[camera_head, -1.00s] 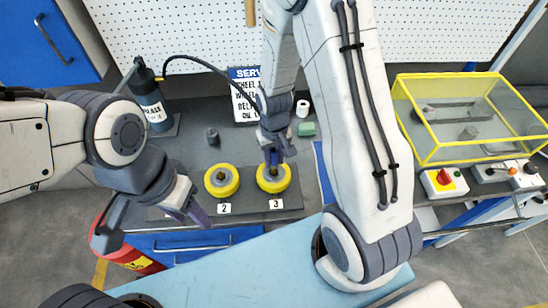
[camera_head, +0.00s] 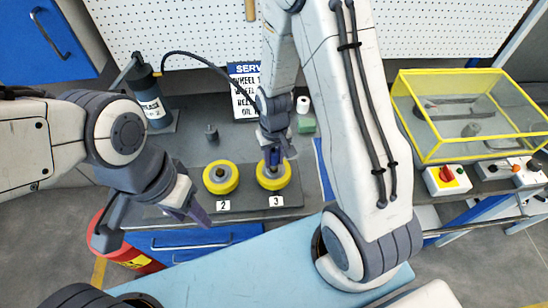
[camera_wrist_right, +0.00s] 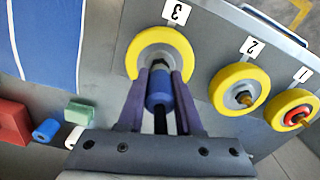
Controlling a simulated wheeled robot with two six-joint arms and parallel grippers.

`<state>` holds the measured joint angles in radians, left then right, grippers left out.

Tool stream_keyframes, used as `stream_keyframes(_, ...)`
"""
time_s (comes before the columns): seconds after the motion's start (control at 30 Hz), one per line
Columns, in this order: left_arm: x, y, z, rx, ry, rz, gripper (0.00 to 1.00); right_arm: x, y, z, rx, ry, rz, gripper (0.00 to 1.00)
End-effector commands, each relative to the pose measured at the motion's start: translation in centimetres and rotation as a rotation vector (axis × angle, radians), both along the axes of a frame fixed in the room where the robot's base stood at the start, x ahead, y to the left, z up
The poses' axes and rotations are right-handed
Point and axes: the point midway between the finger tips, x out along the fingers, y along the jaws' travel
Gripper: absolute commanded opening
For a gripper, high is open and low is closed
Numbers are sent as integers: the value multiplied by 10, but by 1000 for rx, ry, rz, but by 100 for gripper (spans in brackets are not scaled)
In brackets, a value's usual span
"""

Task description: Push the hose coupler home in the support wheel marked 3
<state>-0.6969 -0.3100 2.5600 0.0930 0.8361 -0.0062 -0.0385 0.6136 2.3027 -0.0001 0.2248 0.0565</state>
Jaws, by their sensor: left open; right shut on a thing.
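The support wheel marked 3 (camera_head: 274,182) is yellow with a grey hub and lies on a dark plate at the bench front. It also shows in the right wrist view (camera_wrist_right: 166,42). My right gripper (camera_head: 275,158) is shut on the blue hose coupler (camera_wrist_right: 160,88), whose black hose runs back between the fingers. The coupler's front end is at the hub of wheel 3; its exact depth there cannot be told. My left gripper (camera_head: 152,222) is open and empty, in front of the bench and left of the wheels.
Wheel 2 (camera_head: 220,185) is beside wheel 3, and wheel 1 (camera_wrist_right: 291,109) shows in the wrist view. A dark bottle (camera_head: 152,98) stands at the back left. A yellow-framed clear box (camera_head: 470,115) is at the right. A green block (camera_head: 306,124) is behind wheel 3.

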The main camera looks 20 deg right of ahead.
Motion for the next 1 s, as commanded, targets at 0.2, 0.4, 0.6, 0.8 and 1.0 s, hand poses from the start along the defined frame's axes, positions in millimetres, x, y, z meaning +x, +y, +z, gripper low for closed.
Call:
stream_keyframes(0.2,0,0,-6,0,0,0,50,0,0,-7,0,0,0,0)
stream_keyframes(0.4,0,0,-6,0,0,0,50,0,0,-7,0,0,0,69)
stream_keyframes(0.6,0,0,-6,0,0,0,50,0,0,-7,0,0,0,69)
stream_keyframes(0.8,0,0,-7,0,0,3,50,1,0,-2,0,-2,0,69)
stream_keyframes(1.0,0,0,-13,0,0,4,50,2,0,26,0,-7,0,69)
